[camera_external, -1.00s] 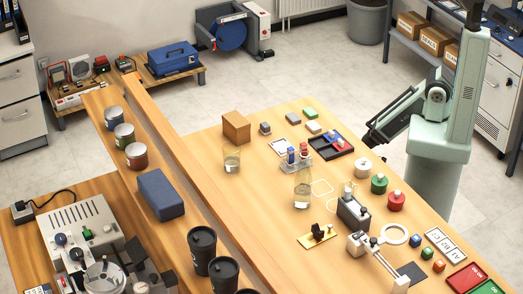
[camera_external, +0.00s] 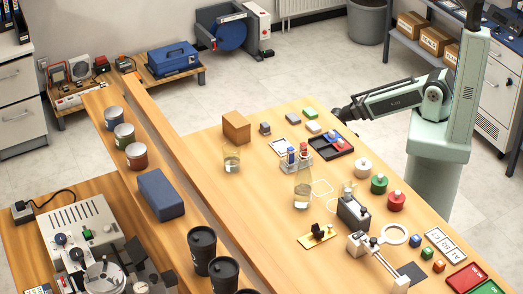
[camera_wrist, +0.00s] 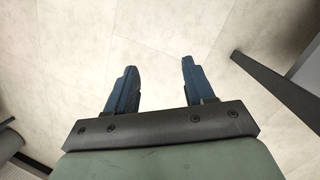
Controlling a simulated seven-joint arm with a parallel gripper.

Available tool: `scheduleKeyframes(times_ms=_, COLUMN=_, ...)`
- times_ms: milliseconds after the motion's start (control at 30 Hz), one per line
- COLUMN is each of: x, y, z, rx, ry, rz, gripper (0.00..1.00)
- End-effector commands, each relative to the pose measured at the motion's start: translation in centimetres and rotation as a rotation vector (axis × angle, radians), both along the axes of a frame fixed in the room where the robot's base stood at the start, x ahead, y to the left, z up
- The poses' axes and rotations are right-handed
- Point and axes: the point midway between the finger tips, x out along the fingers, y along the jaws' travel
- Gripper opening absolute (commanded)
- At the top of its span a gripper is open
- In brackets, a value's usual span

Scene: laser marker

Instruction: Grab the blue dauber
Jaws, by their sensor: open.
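A small rack (camera_external: 299,165) stands near the middle of the table and holds blue-topped (camera_external: 291,154) and red-topped (camera_external: 304,151) pieces upright. The blue-topped piece looks like the blue dauber, but it is too small to be sure. My gripper (camera_external: 338,115) is in the air near the table's far right edge, above and to the right of the rack, apart from it. In the wrist view my gripper (camera_wrist: 159,68) is open, with nothing between its two blue fingers.
A black tray (camera_external: 318,151) with blue and red pieces lies right of the rack. A glass flask (camera_external: 302,190) stands just in front of the rack, and a beaker (camera_external: 232,160) to its left. White (camera_external: 363,168), green (camera_external: 379,185) and red (camera_external: 396,202) jars line the right side.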

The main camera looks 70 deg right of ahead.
Motion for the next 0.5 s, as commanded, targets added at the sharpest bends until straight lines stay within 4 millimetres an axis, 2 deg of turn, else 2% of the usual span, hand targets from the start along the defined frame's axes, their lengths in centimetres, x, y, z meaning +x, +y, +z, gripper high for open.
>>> scheduleKeyframes(times_ms=33, x=1.5, y=-1.2, z=0.9, rx=-0.016, ry=-0.028, rz=-0.023, gripper=0.53)
scheduleKeyframes(times_ms=300, x=7.7, y=-7.1, z=6.3, rx=-0.109, ry=-0.163, rz=-0.128, gripper=0.53)
scheduleKeyframes(times_ms=500, x=12.2, y=-9.9, z=11.1, rx=-0.163, ry=-0.257, rz=-0.151, gripper=0.53)
